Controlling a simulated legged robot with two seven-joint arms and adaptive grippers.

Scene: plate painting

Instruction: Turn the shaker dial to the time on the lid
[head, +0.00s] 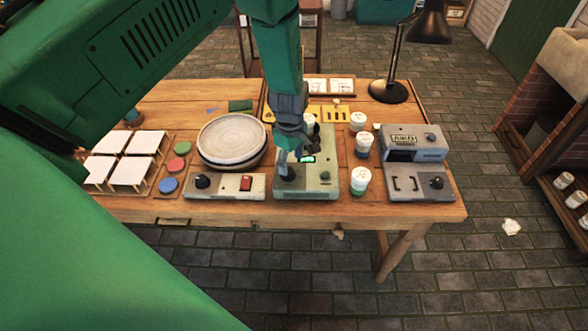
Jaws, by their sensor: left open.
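The shaker (318,186) seems to be the grey-green box in the middle of the table, with a small lit green display (308,159). A small knob (325,176) shows on its right front; its pointer setting is too small to read. My left gripper (290,168) hangs down from above over the left front of the shaker, open, and hides part of it. I cannot tell whether its fingers touch anything there. White-lidded jars stand to the right of the shaker, the nearest one (361,180) close beside it. I cannot read any writing on the lids. My right gripper is out of view.
Left of the shaker are a control box (226,187) with a black knob and red switch, and a wheel with a pale plate (232,138). A grey kiln-like unit (414,143) stands at right. A black lamp (388,91) stands behind. White tiles (141,142) lie far left.

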